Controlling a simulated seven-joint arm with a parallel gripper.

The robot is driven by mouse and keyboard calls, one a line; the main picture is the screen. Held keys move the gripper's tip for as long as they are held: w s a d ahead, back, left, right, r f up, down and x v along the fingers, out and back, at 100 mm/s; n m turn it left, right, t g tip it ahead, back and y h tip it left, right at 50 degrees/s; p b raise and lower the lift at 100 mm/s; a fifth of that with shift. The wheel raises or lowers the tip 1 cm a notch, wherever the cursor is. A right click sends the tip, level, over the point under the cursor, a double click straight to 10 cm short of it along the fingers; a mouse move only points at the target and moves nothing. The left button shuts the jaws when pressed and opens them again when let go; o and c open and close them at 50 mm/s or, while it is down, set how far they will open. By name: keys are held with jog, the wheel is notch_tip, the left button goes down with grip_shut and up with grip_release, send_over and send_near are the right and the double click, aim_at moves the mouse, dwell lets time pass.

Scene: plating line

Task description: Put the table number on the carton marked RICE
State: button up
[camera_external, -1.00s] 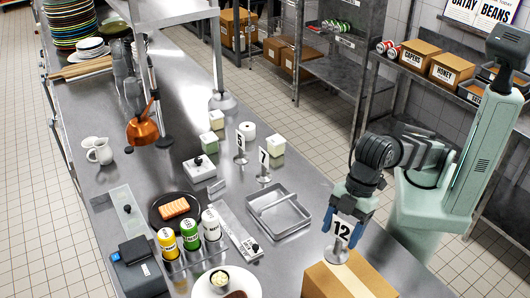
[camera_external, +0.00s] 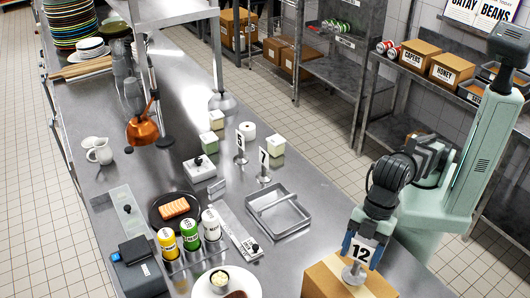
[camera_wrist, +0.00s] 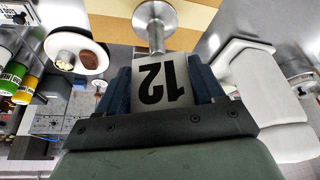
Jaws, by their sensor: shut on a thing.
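The table number 12 (camera_external: 361,253) is a white card on a round metal base. My gripper (camera_external: 362,240) is shut on its card and holds it upright. In the wrist view the card (camera_wrist: 160,85) sits between my two blue fingers, upside down in the picture, with its metal base (camera_wrist: 155,18) beyond. The base is over the top of a brown cardboard carton (camera_external: 325,282) at the bottom right; I cannot tell whether it touches. The carton top also shows in the wrist view (camera_wrist: 110,25). No RICE marking is visible on it from here.
Table numbers 5 (camera_external: 240,148) and 7 (camera_external: 264,165) stand mid-counter. A plate with food (camera_external: 205,290) is left of the carton. Cartons marked CAPERS (camera_external: 413,58) and HONEY (camera_external: 450,70) are on the back shelf.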

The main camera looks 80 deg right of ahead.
aim_at(360, 259)
jog(key=shift+f, duration=1.5)
jog(key=shift+f, duration=0.1)
jog(key=o, duration=1.5)
jog(key=v, duration=1.2)
jog(key=shift+d, duration=0.1)
